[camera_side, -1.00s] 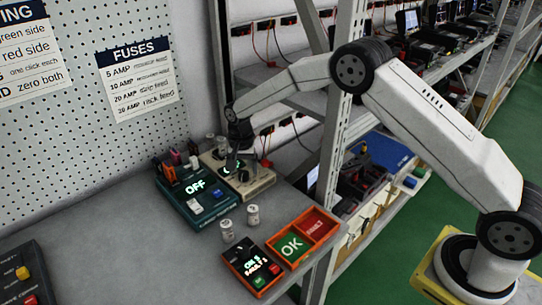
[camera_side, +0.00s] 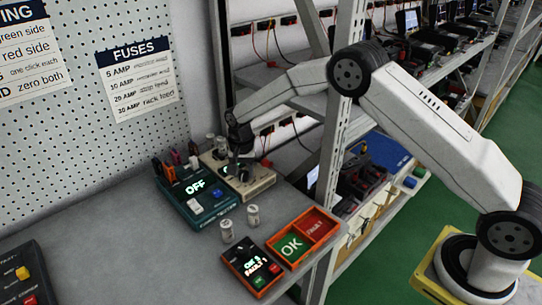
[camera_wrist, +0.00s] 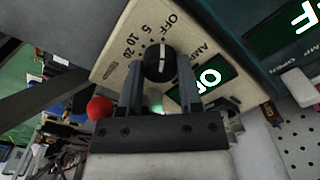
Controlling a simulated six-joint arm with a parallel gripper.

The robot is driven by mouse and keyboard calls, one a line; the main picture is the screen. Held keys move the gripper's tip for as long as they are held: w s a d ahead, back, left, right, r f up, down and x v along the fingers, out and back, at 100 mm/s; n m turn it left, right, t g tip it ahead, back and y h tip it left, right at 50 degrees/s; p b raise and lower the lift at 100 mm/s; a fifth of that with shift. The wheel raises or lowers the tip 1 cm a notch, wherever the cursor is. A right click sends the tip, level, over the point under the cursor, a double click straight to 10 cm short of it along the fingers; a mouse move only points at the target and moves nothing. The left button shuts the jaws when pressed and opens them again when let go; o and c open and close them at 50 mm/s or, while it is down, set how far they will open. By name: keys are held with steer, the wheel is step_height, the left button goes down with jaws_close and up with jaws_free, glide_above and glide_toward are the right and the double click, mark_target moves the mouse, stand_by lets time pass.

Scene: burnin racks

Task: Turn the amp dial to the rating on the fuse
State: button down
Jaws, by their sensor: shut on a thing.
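The amp dial is a black knob (camera_wrist: 159,62) with a white line on a beige panel (camera_wrist: 118,36), marked OFF, 5, 10 and 20. The white line looks roughly upright in the wrist view, near the OFF side; the exact mark is unclear. My gripper (camera_wrist: 158,75) is shut on the knob, one finger on each side. In the side view my gripper (camera_side: 240,160) reaches down onto the beige unit (camera_side: 262,184) and hides most of the dial. A lit green display (camera_wrist: 207,86) beside the dial is partly hidden. No fuse rating can be read.
A teal box (camera_side: 213,209) showing OFF stands left of the beige unit. Pale cylinders (camera_side: 227,231) stand in front. An orange tray (camera_side: 318,232) marked OK and FAULT and a counter box (camera_side: 250,268) are nearer. A FUSES chart (camera_side: 140,80) hangs on the pegboard.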

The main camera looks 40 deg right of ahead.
steer(key=n, duration=0.8)
steer(key=shift+n, duration=0.4)
steer(key=n, duration=0.4)
steer(key=shift+n, duration=2.5)
steer(key=shift+c, duration=1.3)
jaws_free()
